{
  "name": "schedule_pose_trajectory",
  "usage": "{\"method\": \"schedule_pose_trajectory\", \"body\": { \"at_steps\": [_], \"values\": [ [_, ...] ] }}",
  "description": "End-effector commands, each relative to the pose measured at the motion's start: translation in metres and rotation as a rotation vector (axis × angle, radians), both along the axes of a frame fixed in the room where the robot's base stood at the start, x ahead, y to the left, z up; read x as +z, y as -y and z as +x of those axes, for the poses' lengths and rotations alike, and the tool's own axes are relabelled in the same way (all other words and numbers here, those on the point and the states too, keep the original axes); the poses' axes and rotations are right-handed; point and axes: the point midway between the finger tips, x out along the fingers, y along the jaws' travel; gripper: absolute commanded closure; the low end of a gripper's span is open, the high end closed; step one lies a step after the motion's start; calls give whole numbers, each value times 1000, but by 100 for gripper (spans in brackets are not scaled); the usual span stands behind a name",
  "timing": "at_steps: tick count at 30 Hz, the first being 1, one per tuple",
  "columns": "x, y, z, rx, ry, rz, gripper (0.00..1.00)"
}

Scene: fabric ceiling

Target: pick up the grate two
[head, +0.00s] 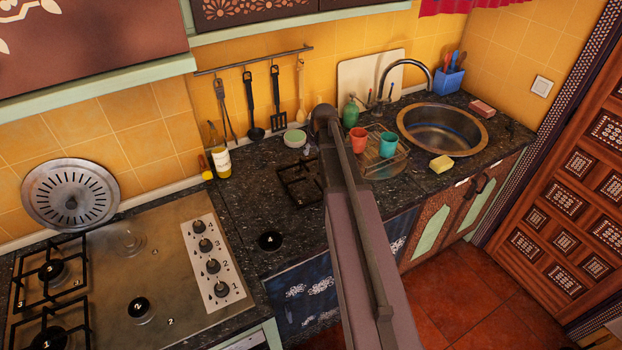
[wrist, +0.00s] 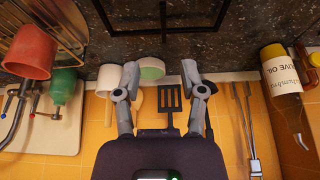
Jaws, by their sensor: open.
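A black square grate (head: 300,183) lies on the dark counter, left of the cups and partly hidden by my arm in the head view. Black bars of a grate (wrist: 166,32) show at the top of the wrist view. I cannot read a number on it. My gripper (wrist: 160,67) is open and empty, with its two fingers spread below the grate in the picture and apart from it. In the head view my arm hides most of the gripper. Burner two (head: 139,308) on the hob has no grate over it.
The hob (head: 165,265) carries grates on its left side. A loose burner cap (head: 270,241) marked 4 lies on the counter. An oil bottle (head: 221,160), a green-and-white bowl (head: 295,138), a red cup (head: 358,139) and a teal cup (head: 388,145) stand around the grate.

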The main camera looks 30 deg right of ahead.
Motion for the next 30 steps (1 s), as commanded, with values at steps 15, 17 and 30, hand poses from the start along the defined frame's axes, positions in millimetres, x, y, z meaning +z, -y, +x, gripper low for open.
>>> {"method": "schedule_pose_trajectory", "body": {
  "at_steps": [15,17,30],
  "values": [
    [-20,1,7,-1,0,-1,47],
    [-25,1,9,-1,0,-1,47],
    [-59,3,23,-2,0,0,47]
  ]
}}
